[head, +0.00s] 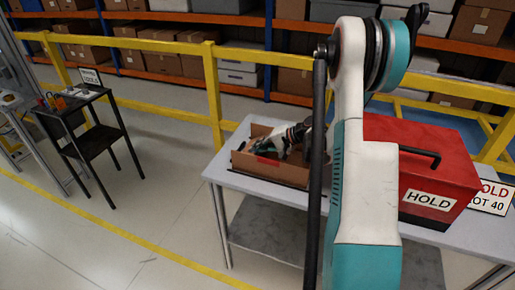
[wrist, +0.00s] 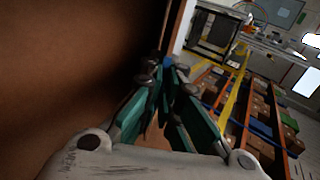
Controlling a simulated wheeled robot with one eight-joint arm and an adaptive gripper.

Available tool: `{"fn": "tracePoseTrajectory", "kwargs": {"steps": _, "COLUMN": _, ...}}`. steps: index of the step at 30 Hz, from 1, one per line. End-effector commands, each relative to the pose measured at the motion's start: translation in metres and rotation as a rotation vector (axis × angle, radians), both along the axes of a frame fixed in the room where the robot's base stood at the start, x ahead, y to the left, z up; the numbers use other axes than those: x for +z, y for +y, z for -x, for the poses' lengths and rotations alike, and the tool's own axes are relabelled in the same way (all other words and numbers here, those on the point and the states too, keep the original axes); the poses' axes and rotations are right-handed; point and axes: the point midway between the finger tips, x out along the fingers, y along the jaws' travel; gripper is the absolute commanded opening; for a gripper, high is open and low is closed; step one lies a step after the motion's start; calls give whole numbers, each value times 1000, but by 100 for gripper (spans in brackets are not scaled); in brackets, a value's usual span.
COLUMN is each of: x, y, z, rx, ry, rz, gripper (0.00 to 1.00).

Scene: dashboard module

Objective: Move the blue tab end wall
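A brown cardboard box (head: 268,172) sits open on the grey table, with a red tab (head: 266,161) on its near wall. In the wrist view, my gripper's teal fingers (wrist: 167,78) converge toward a small blue patch (wrist: 168,62), which appears to be the blue tab at the edge of a brown wall. The fingertips are close around it. Whether they press on the wall is not clear. The blue tab is not discernible in the head view, where my arm covers part of the box.
A red case (head: 425,150) marked HOLD stands on the table (head: 222,166) right of the box, behind my arm. A yellow rail (head: 213,95) and stocked shelves run behind. A small black stand (head: 88,143) is at left, with open floor between.

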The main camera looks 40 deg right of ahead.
Motion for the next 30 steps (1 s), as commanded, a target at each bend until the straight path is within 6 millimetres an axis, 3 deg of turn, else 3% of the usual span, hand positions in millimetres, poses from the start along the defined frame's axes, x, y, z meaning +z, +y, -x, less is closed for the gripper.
{"fn": "tracePoseTrajectory", "kwargs": {"steps": 1, "x": 0, "y": 0, "z": 0, "rx": 1, "ry": 0, "rz": 0, "gripper": 0}}
{"fn": "tracePoseTrajectory", "kwargs": {"steps": 3, "x": 0, "y": 0, "z": 0, "rx": 1, "ry": 0, "rz": 0, "gripper": 19}}
{"fn": "tracePoseTrajectory", "kwargs": {"steps": 4, "x": 0, "y": 0, "z": 0, "rx": 1, "ry": 0, "rz": 0, "gripper": 24}}
{"fn": "tracePoseTrajectory", "kwargs": {"steps": 17, "x": 6, "y": 0, "z": 0, "rx": 0, "ry": 1, "rz": 1, "gripper": 24}}
{"fn": "tracePoseTrajectory", "kwargs": {"steps": 30, "x": 76, "y": 1, "z": 0, "rx": 1, "ry": 1, "rz": 0, "gripper": 24}}
